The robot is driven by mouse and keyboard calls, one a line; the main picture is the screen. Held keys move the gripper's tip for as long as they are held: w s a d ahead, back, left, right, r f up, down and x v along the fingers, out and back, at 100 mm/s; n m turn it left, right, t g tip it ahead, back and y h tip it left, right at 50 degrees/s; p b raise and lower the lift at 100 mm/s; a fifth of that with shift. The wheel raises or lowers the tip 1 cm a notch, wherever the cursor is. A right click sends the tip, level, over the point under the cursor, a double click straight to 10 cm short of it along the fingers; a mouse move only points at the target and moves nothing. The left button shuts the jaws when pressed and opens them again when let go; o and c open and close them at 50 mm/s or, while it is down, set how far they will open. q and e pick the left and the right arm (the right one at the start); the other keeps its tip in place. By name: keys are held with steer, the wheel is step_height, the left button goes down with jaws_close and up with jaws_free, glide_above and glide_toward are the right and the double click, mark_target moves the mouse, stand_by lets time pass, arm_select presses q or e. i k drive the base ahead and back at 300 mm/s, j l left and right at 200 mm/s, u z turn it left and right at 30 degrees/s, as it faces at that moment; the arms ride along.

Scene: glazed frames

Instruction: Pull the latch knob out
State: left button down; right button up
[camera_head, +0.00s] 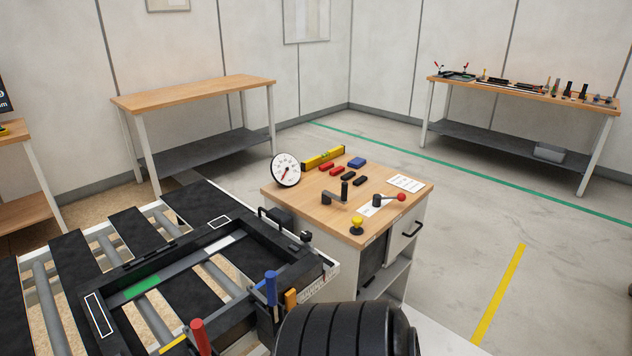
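A small yellow knob (357,222) on a dark base stands upright near the front edge of the wooden-topped cabinet (285,198). It may be the latch knob; no label confirms this. Behind it are a black crank handle (336,197) and a lever with a red ball knob (401,197). On the dark frame in front are a blue handle (271,288), an orange block (291,299) and a red handle (199,334). Neither gripper shows. A black ribbed part of my own body fills the bottom centre and hides what lies behind it.
A round gauge (285,170), a yellow level (324,158) and small red, black and blue blocks occupy the cabinet's back. A roller table (50,300) carries the dark frame at lower left. The floor at right (560,270) is clear.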

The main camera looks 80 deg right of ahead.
mark_target(357, 220)
steer(key=z, duration=2.8)
